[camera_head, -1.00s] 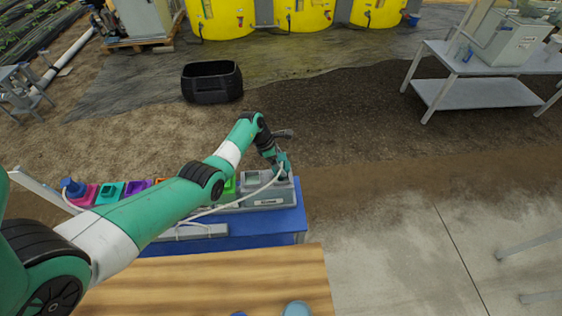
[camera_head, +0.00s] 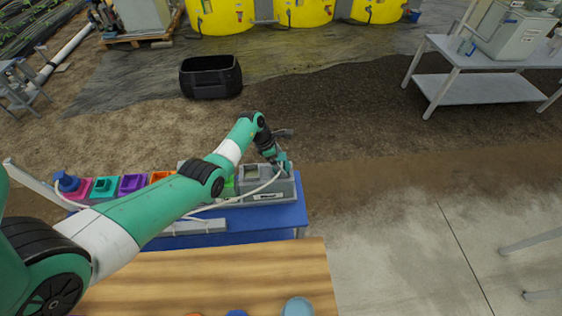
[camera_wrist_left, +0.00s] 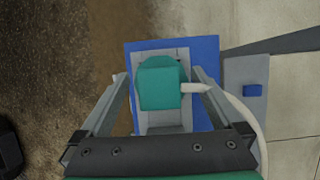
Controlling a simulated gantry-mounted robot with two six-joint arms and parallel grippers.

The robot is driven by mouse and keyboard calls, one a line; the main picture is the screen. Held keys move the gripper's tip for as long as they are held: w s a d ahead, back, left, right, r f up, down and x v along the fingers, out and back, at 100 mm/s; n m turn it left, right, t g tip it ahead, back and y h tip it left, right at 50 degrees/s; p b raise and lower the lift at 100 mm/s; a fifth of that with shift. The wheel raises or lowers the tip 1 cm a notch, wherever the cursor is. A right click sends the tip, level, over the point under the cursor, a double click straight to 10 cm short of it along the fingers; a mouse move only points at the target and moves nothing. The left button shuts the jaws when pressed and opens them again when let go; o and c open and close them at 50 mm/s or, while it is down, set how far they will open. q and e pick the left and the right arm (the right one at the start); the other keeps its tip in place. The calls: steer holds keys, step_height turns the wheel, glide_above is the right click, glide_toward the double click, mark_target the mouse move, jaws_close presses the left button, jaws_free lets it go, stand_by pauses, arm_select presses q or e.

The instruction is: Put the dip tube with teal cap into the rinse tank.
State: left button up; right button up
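The dip tube's teal cap (camera_head: 285,166) is at the tip of my left gripper (camera_head: 282,163), over the right end of the grey rinse tank (camera_head: 266,196). In the left wrist view the teal cap (camera_wrist_left: 160,84) lies between the two fingers of my left gripper (camera_wrist_left: 160,75), its pale nozzle pointing right. The fingertips are close to its sides; I cannot tell whether they touch it. Below it is the grey tank top (camera_wrist_left: 165,128). The tube under the cap is hidden, so its depth in the tank cannot be told. My right gripper is not in view.
The tank stands on a blue bench (camera_head: 240,222), right of several coloured containers such as the purple one (camera_head: 132,184). A white hose (camera_head: 240,197) runs left from the cap. A wooden tabletop (camera_head: 230,275) is in front. A black bin (camera_head: 210,78) stands behind on open ground.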

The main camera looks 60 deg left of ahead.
arm_select(q)
steer(key=p+v, duration=0.7)
steer(key=v, duration=0.4)
steer(key=shift+r, duration=0.3)
steer(key=shift+a, duration=0.1)
